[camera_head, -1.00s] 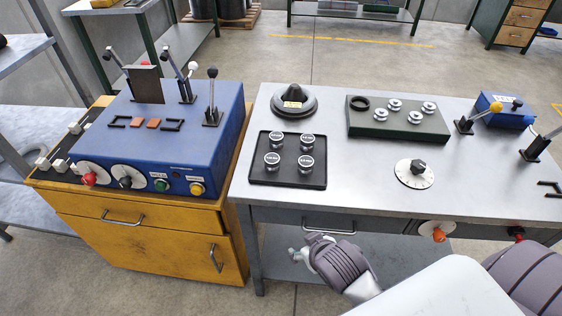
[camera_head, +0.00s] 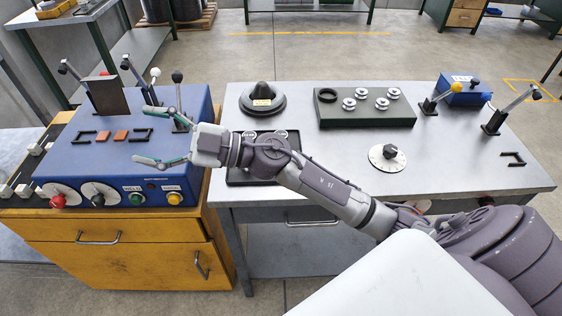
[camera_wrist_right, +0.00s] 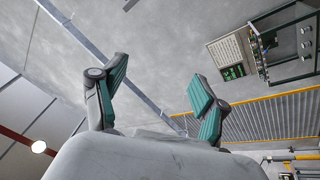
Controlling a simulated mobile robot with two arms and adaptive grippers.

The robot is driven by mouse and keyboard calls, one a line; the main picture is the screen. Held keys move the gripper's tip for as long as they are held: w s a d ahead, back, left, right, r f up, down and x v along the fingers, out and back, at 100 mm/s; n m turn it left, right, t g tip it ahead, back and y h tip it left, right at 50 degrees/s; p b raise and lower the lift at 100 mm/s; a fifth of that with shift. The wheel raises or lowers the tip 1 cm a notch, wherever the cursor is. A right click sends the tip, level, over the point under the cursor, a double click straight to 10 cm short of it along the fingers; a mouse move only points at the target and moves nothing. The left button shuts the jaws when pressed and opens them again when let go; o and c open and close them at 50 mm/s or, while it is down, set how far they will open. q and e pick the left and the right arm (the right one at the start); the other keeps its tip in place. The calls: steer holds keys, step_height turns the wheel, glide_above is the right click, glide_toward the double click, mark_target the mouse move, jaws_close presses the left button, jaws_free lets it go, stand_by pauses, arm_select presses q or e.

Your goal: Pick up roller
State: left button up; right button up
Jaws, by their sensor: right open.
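Several small silver spool-shaped rollers (camera_head: 382,103) stand on a dark green block (camera_head: 365,118) at the back of the grey table. A black ring (camera_head: 327,95) sits at the block's left end. A black tray (camera_head: 238,178) with round labelled pieces lies left of the block, mostly hidden behind my right arm. My right gripper (camera_head: 146,135) is open and empty above the blue machine box, well left of the block and past the tray. Its two teal fingers also show spread apart in the right wrist view (camera_wrist_right: 159,80). My left gripper is out of view.
The blue machine box (camera_head: 85,168) carries upright levers (camera_head: 179,105), close to my right gripper. A dark cone-shaped piece (camera_head: 262,97), a dial (camera_head: 388,156) and more levers (camera_head: 495,119) stand on the grey table (camera_head: 480,182). Its front right is mostly bare.

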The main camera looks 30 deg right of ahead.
steer(key=d+f+n+g+h, duration=0.4)
steer(key=f+g+h, duration=0.3)
steer(key=f+g, duration=0.2)
steer(key=w+d+m+g+h, duration=0.2)
steer(key=d+m+h, duration=0.75)
steer(key=d, duration=1.45)
steer(key=f+n+h, duration=0.1)
steer(key=f, duration=0.2)
steer(key=f+n+h+p, duration=0.1)
steer(key=f, duration=0.3)
steer(key=shift+s+f+n, duration=0.2)
steer(key=shift+f+n, duration=0.1)
steer(key=shift+n, duration=0.05)
steer(key=shift+a+f+p, duration=0.1)
steer(key=shift+f+p, duration=0.25)
steer(key=shift+f, duration=0.25)
steer(key=shift+f+p, duration=0.3)
steer(key=f, duration=0.1)
steer(key=f+p, duration=0.1)
steer(key=f, duration=0.1)
steer(key=shift+s+a+f, duration=0.15)
steer(key=shift+a+f, duration=0.05)
steer(key=shift+f, duration=0.55)
